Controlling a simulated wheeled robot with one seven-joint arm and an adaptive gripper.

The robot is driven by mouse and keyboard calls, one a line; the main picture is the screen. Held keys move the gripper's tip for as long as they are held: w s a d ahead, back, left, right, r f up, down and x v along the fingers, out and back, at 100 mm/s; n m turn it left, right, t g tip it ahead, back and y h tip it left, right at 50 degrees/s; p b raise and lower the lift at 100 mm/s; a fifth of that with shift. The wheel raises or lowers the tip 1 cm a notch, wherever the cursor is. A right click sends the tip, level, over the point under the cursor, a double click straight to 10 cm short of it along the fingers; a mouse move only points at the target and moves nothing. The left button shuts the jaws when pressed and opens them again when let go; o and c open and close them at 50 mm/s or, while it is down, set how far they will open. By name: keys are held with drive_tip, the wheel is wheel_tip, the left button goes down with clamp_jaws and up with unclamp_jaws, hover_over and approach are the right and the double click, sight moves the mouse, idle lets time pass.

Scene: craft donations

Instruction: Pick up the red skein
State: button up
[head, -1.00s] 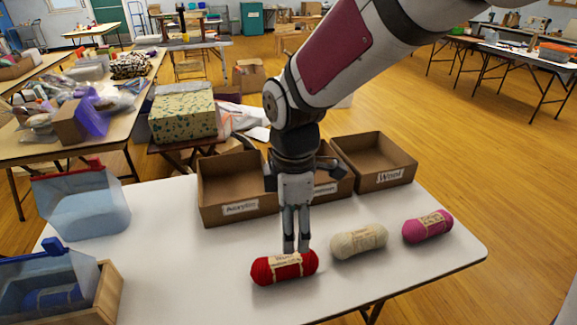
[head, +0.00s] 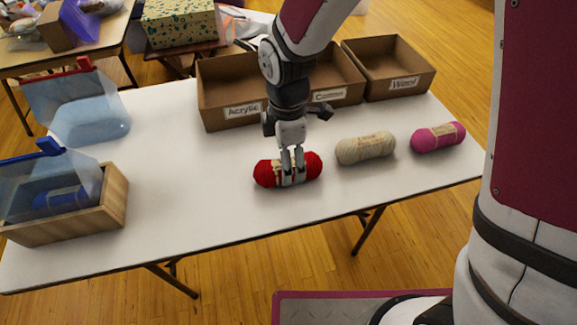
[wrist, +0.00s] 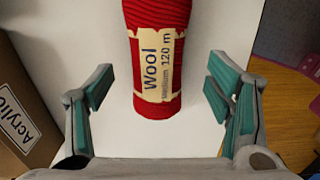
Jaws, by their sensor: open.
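The red skein (head: 265,173) lies on the white table in front of the cardboard boxes. In the wrist view my gripper (wrist: 155,92) is open, one teal-padded finger to each side of the skein's near end, with gaps between pads and yarn. The skein's far end is cut off by the top of the wrist view.
Cardboard boxes labelled Acrylic (head: 228,122), Cotton (head: 342,101) and Wool (head: 420,87) stand behind. A cream skein (head: 366,148) and a pink skein (head: 438,137) lie to the right. A wooden crate (head: 105,200) and clear blue-tinted bags stand left. The table's front middle is clear.

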wheel_tip(320, 180, down, 4)
drive_tip(key=shift+w+d+f+b, duration=0.1)
drive_tip(key=shift+w+b, duration=0.05)
drive_tip(key=shift+b, duration=0.2)
drive_tip(key=shift+c, duration=0.5)
drive_tip(key=c, duration=1.2)
drive_tip(key=shift+o, duration=0.2)
